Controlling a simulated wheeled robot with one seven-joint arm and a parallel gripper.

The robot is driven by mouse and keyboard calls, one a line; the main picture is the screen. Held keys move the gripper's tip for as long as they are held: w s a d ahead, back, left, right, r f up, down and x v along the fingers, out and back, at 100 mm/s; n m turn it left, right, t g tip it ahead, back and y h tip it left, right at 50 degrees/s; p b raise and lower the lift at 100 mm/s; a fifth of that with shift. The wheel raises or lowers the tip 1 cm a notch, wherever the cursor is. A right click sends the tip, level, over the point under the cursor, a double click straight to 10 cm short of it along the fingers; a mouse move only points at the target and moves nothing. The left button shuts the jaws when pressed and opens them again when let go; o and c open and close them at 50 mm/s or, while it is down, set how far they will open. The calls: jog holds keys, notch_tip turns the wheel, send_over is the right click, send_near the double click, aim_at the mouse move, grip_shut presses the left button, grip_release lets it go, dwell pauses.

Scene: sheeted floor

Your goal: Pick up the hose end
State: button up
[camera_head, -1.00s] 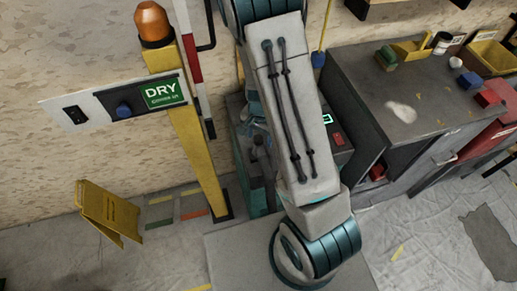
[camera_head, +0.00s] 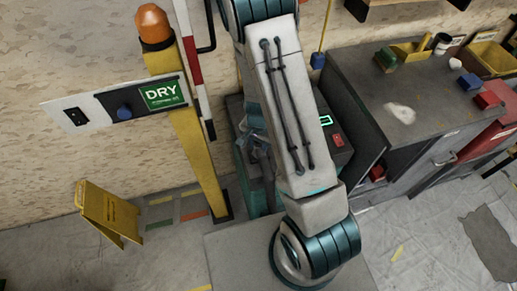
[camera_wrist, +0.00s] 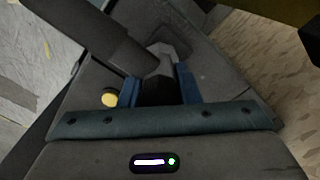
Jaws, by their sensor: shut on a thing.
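In the wrist view my gripper (camera_wrist: 158,86) has its two blue fingers closed on the hose end (camera_wrist: 158,66), a grey fitting with a dark lower part between the fingers. A thick dark hose (camera_wrist: 85,27) runs from the upper left toward it, and their join is partly hidden. In the head view my arm covers most of this area. Part of my gripper (camera_head: 256,143) shows left of the arm, over a dark teal-edged machine (camera_head: 253,187); the hose end cannot be made out there.
A yellow post (camera_head: 197,155) with a DRY sign (camera_head: 163,94) and orange beacon stands left of the machine. A folded yellow floor sign (camera_head: 108,212) stands further left. A grey cabinet (camera_head: 400,110) with small items on top is right. Sheeted floor lies open at the lower right.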

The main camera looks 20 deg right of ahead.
jog(key=shift+r, duration=0.1)
jog(key=shift+r, duration=0.5)
jog(key=r, duration=0.3)
jog(key=shift+d+r, duration=0.1)
jog(key=shift+d, duration=0.15)
jog(key=d+r+b, duration=0.2)
jog(key=d+r, duration=0.4)
jog(key=d, duration=0.5)
jog(key=shift+r+b, duration=0.3)
jog(key=shift+w+d, duration=0.1)
